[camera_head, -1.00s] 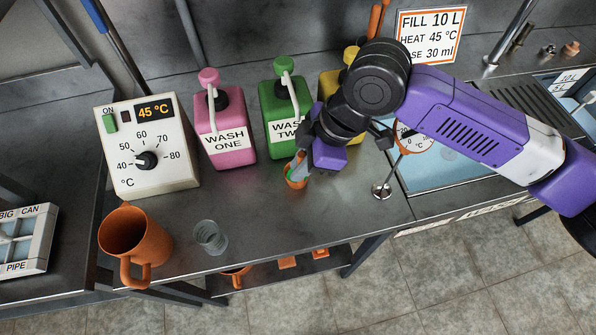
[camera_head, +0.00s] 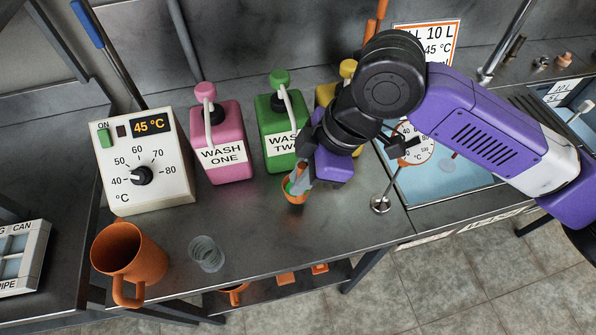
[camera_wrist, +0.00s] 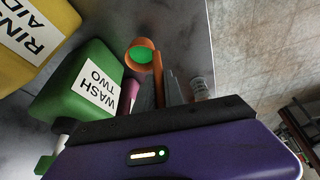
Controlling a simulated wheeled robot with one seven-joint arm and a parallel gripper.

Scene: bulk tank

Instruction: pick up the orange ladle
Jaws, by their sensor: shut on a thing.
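The orange ladle's bowl (camera_head: 291,196) hangs below my gripper (camera_head: 302,173) in the head view, in front of the green bottle. Green shows inside the bowl. In the wrist view the ladle's round bowl (camera_wrist: 142,42) lies just beyond the tips of my gripper (camera_wrist: 160,92), with its orange handle running back between the grey fingers. My gripper is shut on the handle. The upper handle is hidden by my gripper. I cannot tell exactly how far the bowl is above the counter.
A heater box (camera_head: 143,165), orange jug (camera_head: 128,255) and clear beaker (camera_head: 207,254) are left. A metal stand (camera_head: 380,204) is right.

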